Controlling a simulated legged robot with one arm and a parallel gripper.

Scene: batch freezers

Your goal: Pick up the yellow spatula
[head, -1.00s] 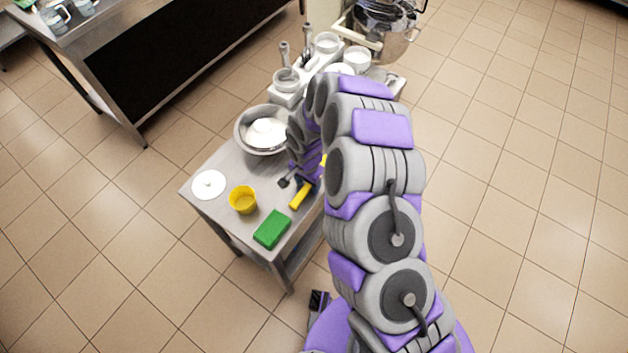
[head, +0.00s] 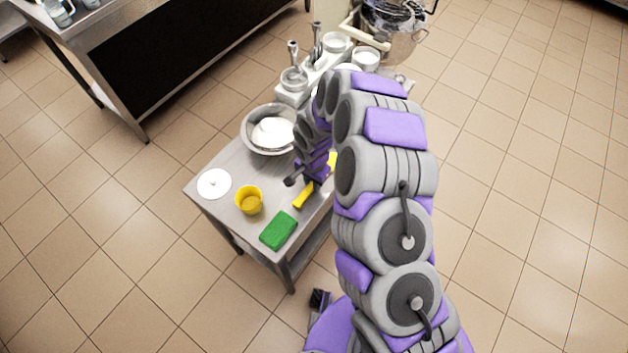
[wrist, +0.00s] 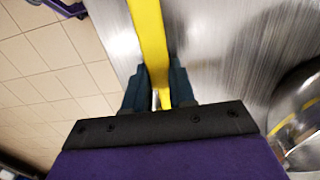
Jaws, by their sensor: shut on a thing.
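The yellow spatula (head: 303,196) shows in the head view near the right edge of the steel table (head: 228,172), partly hidden by my arm. In the wrist view the spatula (wrist: 149,40) runs from the top of the picture down between the fingers. My gripper (wrist: 160,90) is shut on it, with one dark finger on each side. In the head view my gripper (head: 308,180) is small and partly hidden. I cannot tell whether the spatula touches the tabletop.
A green block (head: 278,230), a yellow cup (head: 249,200) and a white disc (head: 214,184) lie on the table's near part. A metal bowl (head: 258,148) with white contents stands behind. A white rack (head: 300,90) with containers and a mixer (head: 392,35) are farther back.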

